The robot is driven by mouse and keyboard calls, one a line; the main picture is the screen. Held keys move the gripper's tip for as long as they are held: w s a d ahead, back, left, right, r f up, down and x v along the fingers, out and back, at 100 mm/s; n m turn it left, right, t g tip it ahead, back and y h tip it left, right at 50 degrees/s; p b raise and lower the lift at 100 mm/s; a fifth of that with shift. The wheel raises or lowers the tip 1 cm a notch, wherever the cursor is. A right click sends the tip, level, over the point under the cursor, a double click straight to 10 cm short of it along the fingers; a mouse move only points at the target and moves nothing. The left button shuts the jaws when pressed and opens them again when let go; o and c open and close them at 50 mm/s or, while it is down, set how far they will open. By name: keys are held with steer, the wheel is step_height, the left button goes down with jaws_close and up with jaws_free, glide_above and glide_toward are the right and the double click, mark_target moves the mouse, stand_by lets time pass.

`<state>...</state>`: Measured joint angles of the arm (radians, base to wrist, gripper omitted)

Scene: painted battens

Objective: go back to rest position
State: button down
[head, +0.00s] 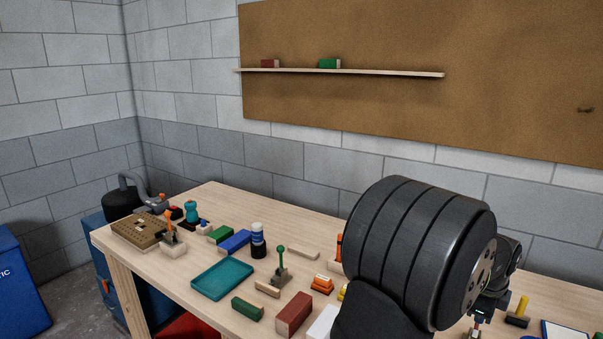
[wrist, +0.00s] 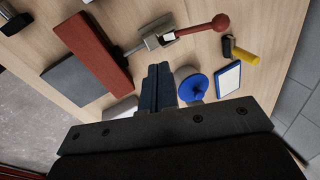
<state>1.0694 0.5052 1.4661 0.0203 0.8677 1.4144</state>
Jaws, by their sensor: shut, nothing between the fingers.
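My gripper (wrist: 158,88) shows in the wrist view with its two dark fingers together and nothing between them. It is over the wooden bench, apart from the things below as far as I can tell. In the head view my large black arm link hides part of the bench, and I cannot make out the fingers there. Painted battens lie on the bench: a blue one (head: 235,242), a green one (head: 220,234), another green one (head: 247,308) and a dark red one (head: 294,314). A long red piece (wrist: 97,52) lies in the wrist view.
A teal tray (head: 222,279) lies on the bench among small tools. A wall shelf (head: 400,73) holds red and green blocks.

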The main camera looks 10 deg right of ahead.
steer(key=shift+s+a+r, duration=0.35)
steer(key=shift+a+r, duration=0.2)
steer(key=shift+s+a+r, duration=0.35)
steer(key=shift+a+r, duration=0.15)
